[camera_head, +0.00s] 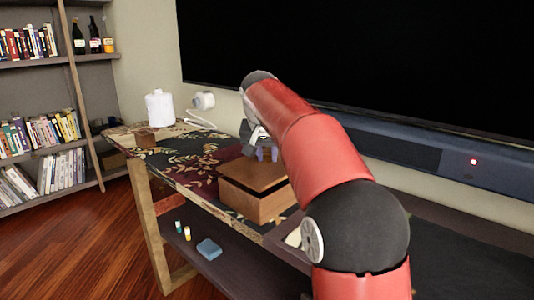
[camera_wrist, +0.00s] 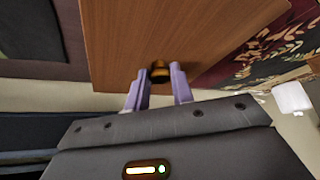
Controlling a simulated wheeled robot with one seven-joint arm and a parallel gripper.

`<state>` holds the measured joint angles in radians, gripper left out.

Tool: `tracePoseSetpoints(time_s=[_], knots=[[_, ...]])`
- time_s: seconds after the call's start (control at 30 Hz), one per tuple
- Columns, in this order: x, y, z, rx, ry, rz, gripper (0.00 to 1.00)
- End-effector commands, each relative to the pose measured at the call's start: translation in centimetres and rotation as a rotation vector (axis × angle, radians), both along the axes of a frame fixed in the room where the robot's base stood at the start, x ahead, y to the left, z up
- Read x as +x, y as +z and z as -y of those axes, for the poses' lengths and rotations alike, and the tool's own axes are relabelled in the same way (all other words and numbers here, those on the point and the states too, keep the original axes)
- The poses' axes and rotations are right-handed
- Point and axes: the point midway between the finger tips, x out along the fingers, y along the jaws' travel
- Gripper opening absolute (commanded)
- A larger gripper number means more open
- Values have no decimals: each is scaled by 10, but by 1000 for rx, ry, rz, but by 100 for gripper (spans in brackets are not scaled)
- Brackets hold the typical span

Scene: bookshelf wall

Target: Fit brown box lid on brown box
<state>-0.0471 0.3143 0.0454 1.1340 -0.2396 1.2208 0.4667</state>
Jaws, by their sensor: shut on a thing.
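The brown box (camera_head: 250,204) stands on the patterned cloth of the console table. The brown box lid (camera_head: 248,172) lies over the top of the box, with a dark line between the two at the front. I cannot tell whether it is fully seated. My gripper (camera_head: 264,154) is above the lid, its purple fingers pointing down. In the wrist view the lid (camera_wrist: 125,35) is a flat wooden panel with a round dark knob (camera_wrist: 160,70) between my fingertips. My gripper is shut on the lid's knob. My arm hides part of the box's right side.
A black screen (camera_head: 380,50) and a long soundbar (camera_head: 400,150) are close behind. The lower shelf holds a blue item (camera_head: 208,249) and small bottles (camera_head: 183,230).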

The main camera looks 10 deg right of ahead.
Motion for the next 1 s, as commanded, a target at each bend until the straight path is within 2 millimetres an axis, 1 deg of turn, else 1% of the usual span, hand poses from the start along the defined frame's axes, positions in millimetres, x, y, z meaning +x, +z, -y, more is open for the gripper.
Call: tracePoseSetpoints(time_s=[0.73,0.77,0.93,1.0], knots=[[0,-19,0,0,-1,1,0],[0,-18,0,0,-1,2,26],[0,-18,0,0,0,1,48],[0,-18,0,0,0,1,49]])
